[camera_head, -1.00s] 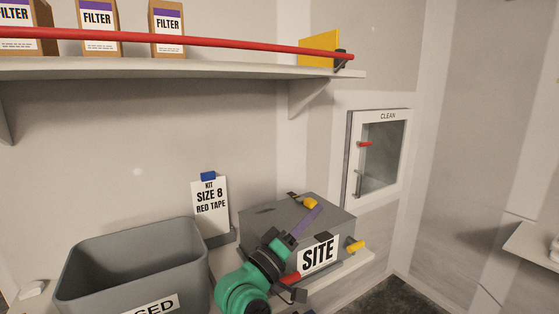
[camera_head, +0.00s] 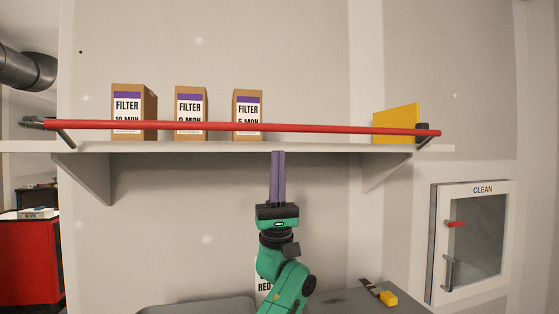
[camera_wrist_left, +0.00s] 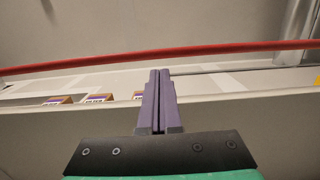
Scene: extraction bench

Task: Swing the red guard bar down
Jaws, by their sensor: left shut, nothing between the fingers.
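The red guard bar (camera_head: 320,129) runs across the front of the shelf (camera_head: 220,147), in front of the filter boxes and a little above the shelf's front edge. It also crosses the left wrist view (camera_wrist_left: 230,48) from side to side. My left gripper (camera_head: 278,154) points up, with its purple fingers shut and empty. In the head view its tips are just below the bar, at the shelf's edge. In the left wrist view the fingertips (camera_wrist_left: 159,71) show below the bar, with a gap between. I cannot tell the exact depth between them. My right gripper is out of view.
Several filter boxes, one at the left (camera_head: 134,112), and a yellow plate (camera_head: 396,123) stand on the shelf. Brackets (camera_head: 85,177) hold it from below. A CLEAN cabinet (camera_head: 470,240) is on the right wall. A red cabinet (camera_head: 30,262) stands at the left.

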